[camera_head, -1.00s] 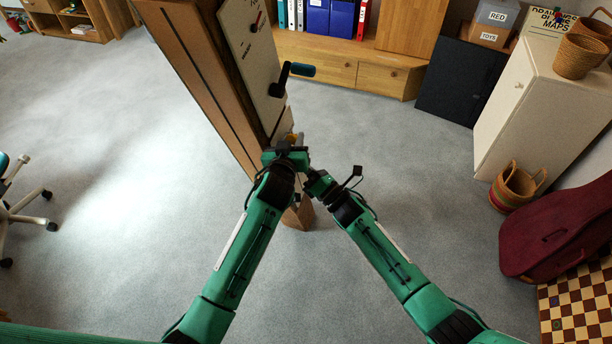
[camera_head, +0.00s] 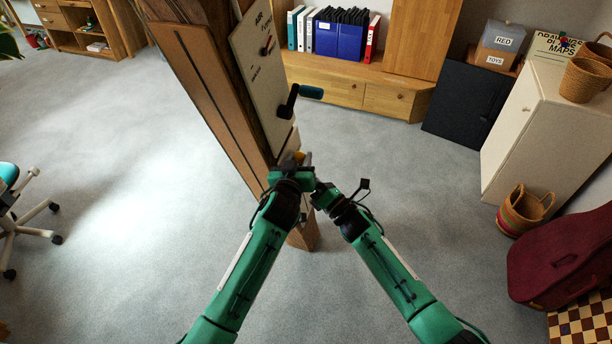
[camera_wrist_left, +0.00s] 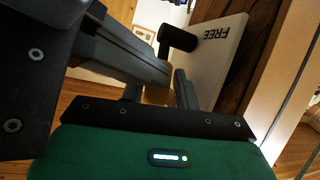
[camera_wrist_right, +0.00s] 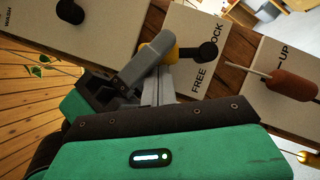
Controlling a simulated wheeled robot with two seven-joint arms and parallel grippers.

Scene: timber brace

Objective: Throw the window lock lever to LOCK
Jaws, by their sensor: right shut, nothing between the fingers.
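The lock panel (camera_wrist_right: 186,90) reads FREE and LOCK on the timber post. The knob stands between the words and covers the start of LOCK. The left wrist view shows the knob (camera_wrist_left: 178,38) and the word FREE; LOCK is hidden there. My right gripper (camera_wrist_right: 160,84) is shut and empty, close beside my left gripper and below the lever. In the head view, the grippers hide most of the lever.
A crank with a teal handle (camera_head: 311,92) sits higher on the post (camera_head: 215,95). The right wrist view shows a neighbouring panel with a red-brown handle (camera_wrist_right: 292,85) and another black knob (camera_wrist_right: 70,11). Carpet around the post is clear. A white cabinet (camera_head: 530,125) stands right.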

